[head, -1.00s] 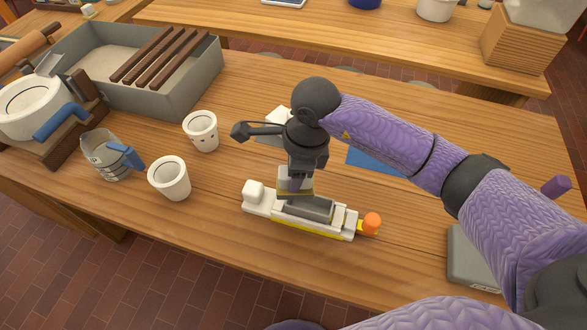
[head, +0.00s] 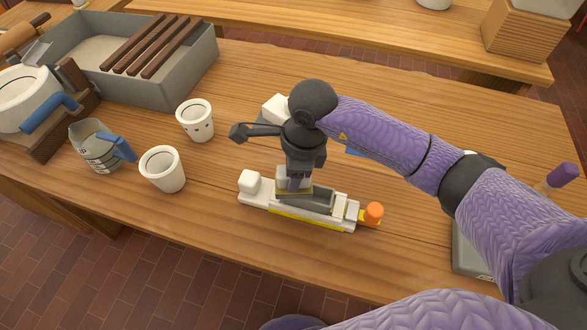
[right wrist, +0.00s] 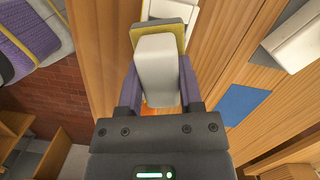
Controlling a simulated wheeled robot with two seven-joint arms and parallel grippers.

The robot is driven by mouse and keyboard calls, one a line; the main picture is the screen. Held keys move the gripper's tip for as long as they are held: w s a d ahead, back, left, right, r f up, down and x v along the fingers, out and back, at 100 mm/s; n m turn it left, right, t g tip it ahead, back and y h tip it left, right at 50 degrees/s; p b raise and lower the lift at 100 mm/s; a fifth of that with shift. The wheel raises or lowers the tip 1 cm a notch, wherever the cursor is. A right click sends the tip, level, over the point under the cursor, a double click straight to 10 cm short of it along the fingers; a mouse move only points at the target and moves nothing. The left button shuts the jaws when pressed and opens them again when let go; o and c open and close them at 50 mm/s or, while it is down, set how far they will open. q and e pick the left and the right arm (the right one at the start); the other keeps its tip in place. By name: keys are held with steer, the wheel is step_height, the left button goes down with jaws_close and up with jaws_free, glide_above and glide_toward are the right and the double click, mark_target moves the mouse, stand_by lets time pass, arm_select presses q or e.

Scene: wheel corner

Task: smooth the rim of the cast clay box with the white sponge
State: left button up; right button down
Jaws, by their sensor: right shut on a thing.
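The grey clay box (head: 318,203) lies long and low in a white holder (head: 258,204) with a yellow strip along its front. My right gripper (head: 294,183) points down over the box's left end. It is shut on the white sponge (right wrist: 157,70), a pale rounded block between its two purple fingers. A yellowish edge shows just beyond the sponge in the wrist view. The sponge's lower end is at or very near the rim; contact cannot be told. The gripper and sponge hide part of the box. My left gripper is not in view.
An orange knob (head: 374,211) is at the holder's right end. Two white cups (head: 163,170) and a measuring jug (head: 95,147) stand to the left. A grey tray (head: 190,75) with dark bars is behind them. A blue mat (right wrist: 240,105) lies beyond the gripper.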

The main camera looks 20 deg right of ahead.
steer(key=shift+f, duration=0.35)
